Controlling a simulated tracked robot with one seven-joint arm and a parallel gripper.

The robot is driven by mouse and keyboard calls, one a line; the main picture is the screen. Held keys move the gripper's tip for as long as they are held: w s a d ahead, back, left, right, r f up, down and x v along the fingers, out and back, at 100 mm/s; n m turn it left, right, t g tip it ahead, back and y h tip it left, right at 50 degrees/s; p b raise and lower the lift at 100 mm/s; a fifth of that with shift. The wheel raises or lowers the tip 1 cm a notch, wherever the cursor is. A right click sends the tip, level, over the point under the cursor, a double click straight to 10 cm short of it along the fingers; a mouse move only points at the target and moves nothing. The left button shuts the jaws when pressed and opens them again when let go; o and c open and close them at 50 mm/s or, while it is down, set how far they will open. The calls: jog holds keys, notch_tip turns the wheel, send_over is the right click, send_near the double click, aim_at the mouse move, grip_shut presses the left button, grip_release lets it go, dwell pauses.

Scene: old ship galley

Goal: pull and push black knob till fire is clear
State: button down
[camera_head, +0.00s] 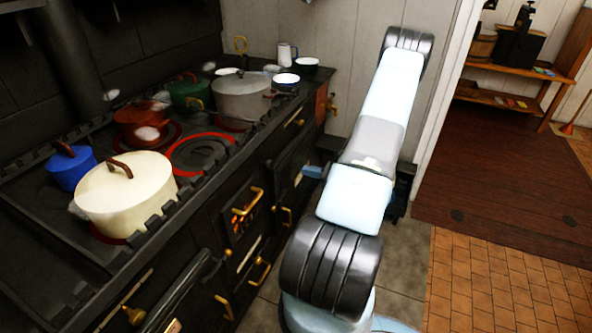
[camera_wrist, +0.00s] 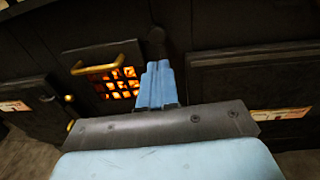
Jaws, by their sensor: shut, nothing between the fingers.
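The firebox door (camera_head: 242,214) on the black stove's front has a grate with orange fire glowing behind it. In the wrist view the fire (camera_wrist: 119,84) shows clearly through the grate, below a brass handle (camera_wrist: 105,57). My gripper (camera_wrist: 158,68) has light blue fingers, shut and empty, pointing at the stove front just right of the grate. A dark upright shape (camera_wrist: 157,38) stands just past the fingertips; it may be the black knob, but it is too dark to be sure. I cannot tell whether the fingers touch it. In the head view my gripper (camera_head: 312,172) is beside the stove front.
On the stove top stand a cream pot (camera_head: 125,195), a blue pot (camera_head: 71,167), a copper pot (camera_head: 142,124), a green pot (camera_head: 190,93) and a grey pot (camera_head: 243,97). Brass handles and a rail (camera_head: 180,292) stick out from the stove front. Tiled floor (camera_head: 500,295) at right is clear.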

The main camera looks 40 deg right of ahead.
aim_at(270, 165)
jog(key=shift+v, duration=0.95)
jog(key=c, duration=1.7)
grip_release()
jog(key=shift+s, duration=0.1)
jog(key=shift+o, duration=0.6)
jog(key=shift+f, duration=0.2)
jog(key=shift+o, duration=0.8)
jog(key=shift+a+f+m, duration=0.25)
jog(key=shift+f+m, duration=0.05)
jog(key=o, duration=0.3)
jog(key=shift+w+a+f+m+t, duration=0.3)
jog(key=shift+w+a+f+m, duration=0.1)
jog(key=shift+a, duration=0.3)
jog(key=shift+o, duration=0.7)
jog(key=shift+w+a, duration=0.25)
jog(key=shift+o, duration=1.4)
jog(key=shift+w+a+r+m, duration=0.2)
jog(key=shift+w+r+m, duration=0.15)
jog(key=shift+w+m, duration=0.1)
jog(key=x, duration=1.4)
jog(key=shift+w+d+r, duration=0.15)
jog(key=shift+d, duration=0.05)
